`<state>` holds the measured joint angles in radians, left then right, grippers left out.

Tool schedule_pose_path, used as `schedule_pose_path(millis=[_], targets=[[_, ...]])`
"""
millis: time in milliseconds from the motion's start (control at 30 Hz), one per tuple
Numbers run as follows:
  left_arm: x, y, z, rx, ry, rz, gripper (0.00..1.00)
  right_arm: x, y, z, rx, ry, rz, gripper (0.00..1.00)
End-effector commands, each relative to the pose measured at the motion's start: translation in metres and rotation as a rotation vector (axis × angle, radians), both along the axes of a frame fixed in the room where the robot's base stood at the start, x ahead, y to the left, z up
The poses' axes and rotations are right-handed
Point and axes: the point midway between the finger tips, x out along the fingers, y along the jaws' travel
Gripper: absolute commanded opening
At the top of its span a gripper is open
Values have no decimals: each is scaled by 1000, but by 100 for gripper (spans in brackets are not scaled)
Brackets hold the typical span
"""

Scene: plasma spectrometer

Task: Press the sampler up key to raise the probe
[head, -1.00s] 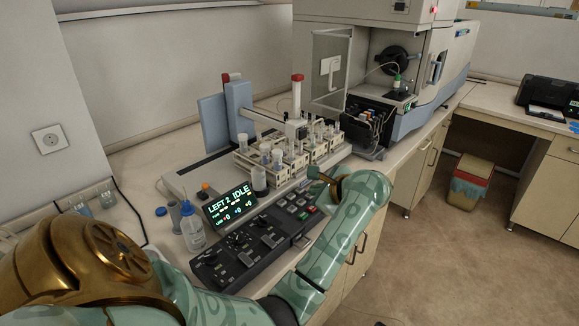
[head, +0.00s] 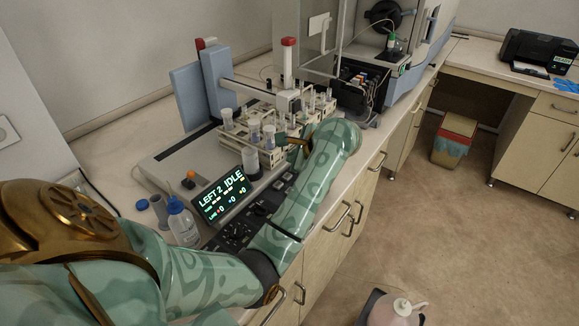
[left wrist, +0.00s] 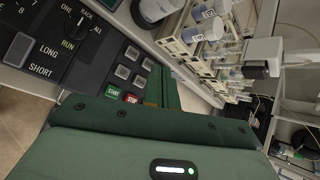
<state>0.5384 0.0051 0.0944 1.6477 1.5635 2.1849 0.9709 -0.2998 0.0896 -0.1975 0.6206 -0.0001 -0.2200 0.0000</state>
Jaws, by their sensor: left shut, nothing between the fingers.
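In the left wrist view several grey keys (left wrist: 122,72) show with a green START key (left wrist: 112,90) and a red STOP key (left wrist: 130,98); I cannot read which is sampler up. My left gripper (head: 300,143) is shut and empty, beyond the keypad near the racks. Its fingers (left wrist: 166,88) show beside the keys; contact cannot be told. The sampler column (head: 288,66) has a red cap; the probe tip is unclear.
Tube racks (head: 240,141) stand behind the keypad, close to my gripper. A wash bottle (head: 182,222) stands left of the display. The spectrometer (head: 425,35) is at the back. A bin (head: 453,138) and a pink container (head: 392,312) are off the bench, with open floor between.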

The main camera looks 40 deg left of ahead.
Motion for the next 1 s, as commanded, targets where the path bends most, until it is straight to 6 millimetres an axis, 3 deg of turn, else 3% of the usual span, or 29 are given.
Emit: schedule_pose_path(millis=[267, 733, 1000], targets=[[0, 0, -16, 2, 3, 1, 0, -2, 3, -10, 4, 5, -1, 36], [0, 0, -82, 1, 4, 0, 0, -13, 14, -54, 18, 30, -3, 36], [0, 0, -89, 1, 0, 1, 0, -15, 9, -61, 11, 35, 0, 36]])
